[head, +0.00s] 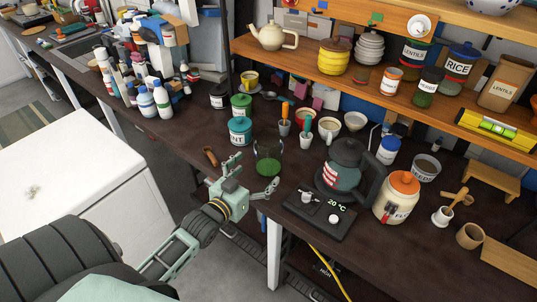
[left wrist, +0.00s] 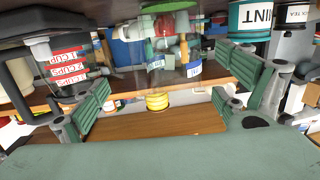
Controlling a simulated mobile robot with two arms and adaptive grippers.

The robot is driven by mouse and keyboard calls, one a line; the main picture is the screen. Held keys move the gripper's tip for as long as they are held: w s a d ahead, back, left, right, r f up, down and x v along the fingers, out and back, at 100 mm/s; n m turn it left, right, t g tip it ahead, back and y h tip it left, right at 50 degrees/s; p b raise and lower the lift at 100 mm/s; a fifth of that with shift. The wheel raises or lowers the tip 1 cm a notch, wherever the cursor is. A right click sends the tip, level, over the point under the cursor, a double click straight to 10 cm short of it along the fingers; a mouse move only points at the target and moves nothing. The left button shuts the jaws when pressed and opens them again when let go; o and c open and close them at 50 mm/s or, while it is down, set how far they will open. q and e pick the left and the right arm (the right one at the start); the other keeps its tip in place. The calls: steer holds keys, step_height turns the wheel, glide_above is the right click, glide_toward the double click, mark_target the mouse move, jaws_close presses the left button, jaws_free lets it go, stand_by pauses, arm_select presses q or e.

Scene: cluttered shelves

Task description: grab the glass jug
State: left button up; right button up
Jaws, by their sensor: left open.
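A clear glass jug (head: 268,158) with a green bottom stands upright near the front edge of the dark counter. It also shows, upside down and see-through, in the left wrist view (left wrist: 162,48). My left gripper (head: 253,174) is at the counter's front edge, just in front of the glass. Its fingers are spread wide and hold nothing. In the left wrist view the open fingers (left wrist: 170,92) lie either side of the glass's line, with a gap before it. I cannot tell the exact distance. My right gripper is not in view.
A teal mint tin (head: 240,131) stands behind left. Cups holding tools stand behind right. A wooden handle (head: 210,156) lies left of the glass.

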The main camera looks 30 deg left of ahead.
mark_target(261, 155)
arm_select(q)
steer(key=shift+w+a+r+t, duration=0.2)
steer(key=shift+a+r+t, duration=0.1)
steer(key=shift+a+r, duration=0.2)
steer(key=shift+w+a+r+t, duration=0.2)
steer(key=shift+a+r+t, duration=0.1)
steer(key=shift+a+r, duration=0.2)
steer(key=shift+w+a+r, duration=0.1)
steer(key=shift+w+r, duration=0.05)
steer(key=shift+w, duration=0.1)
steer(key=w, duration=0.2)
steer(key=w+p, duration=0.1)
steer(key=w, duration=0.1)
steer(key=w+p, duration=0.1)
steer(key=w, duration=0.1)
steer(key=shift+w+f, duration=0.2)
steer(key=shift+f, duration=0.2)
steer(key=shift+w+f, duration=0.15)
steer(key=shift+w, duration=0.3)
steer(key=c, duration=1.5)
